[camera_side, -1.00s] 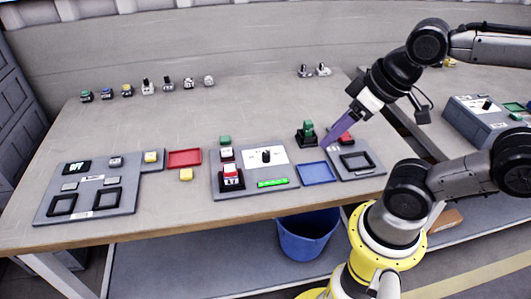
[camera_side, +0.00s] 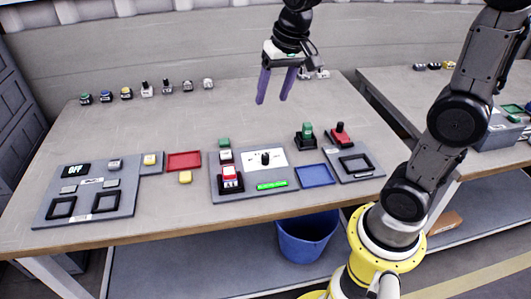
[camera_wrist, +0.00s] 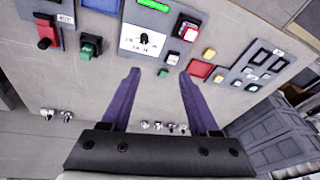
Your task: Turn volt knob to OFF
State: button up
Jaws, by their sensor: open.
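The volt knob appears to be the black knob (camera_side: 265,158) on a white dial plate (camera_side: 279,160) in the middle grey panel (camera_side: 205,187). Its pointer setting is too small to read. In the wrist view the knob (camera_wrist: 144,38) stands upright on its white plate, beyond the fingertips and slightly left of centre. A lit green display (camera_side: 272,184) sits below the plate. My gripper (camera_side: 272,101) is open and empty, with purple fingers pointing down. It hangs well above the table, behind the middle panel, and touches nothing. The wrist view shows both fingers (camera_wrist: 159,72) spread apart.
A red-and-white switch (camera_side: 230,178) stands left of the knob. A green switch (camera_side: 307,132) and a red-and-black switch (camera_side: 341,133) stand to its right. Red (camera_side: 184,160) and blue (camera_side: 315,174) trays flank the panel. Several small switches line the table's back. The left panel's display (camera_side: 76,169) reads OFF.

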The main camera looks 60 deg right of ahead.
jog(key=m+g, duration=0.1)
jog(key=g, duration=0.1)
send_over(266, 156)
jog(key=a, duration=0.2)
notch_tip(266, 156, down, 7)
jog(key=shift+m+g, duration=0.4)
jog(key=shift+g, duration=0.2)
jog(key=f, duration=0.6)
jog(key=d+f, duration=0.1)
jog(key=f, duration=0.5)
jog(key=d+f, duration=0.1)
jog(key=f, duration=0.4)
jog(key=shift+w+f, duration=0.1)
jog(key=shift+f, duration=0.3)
grip_shut()
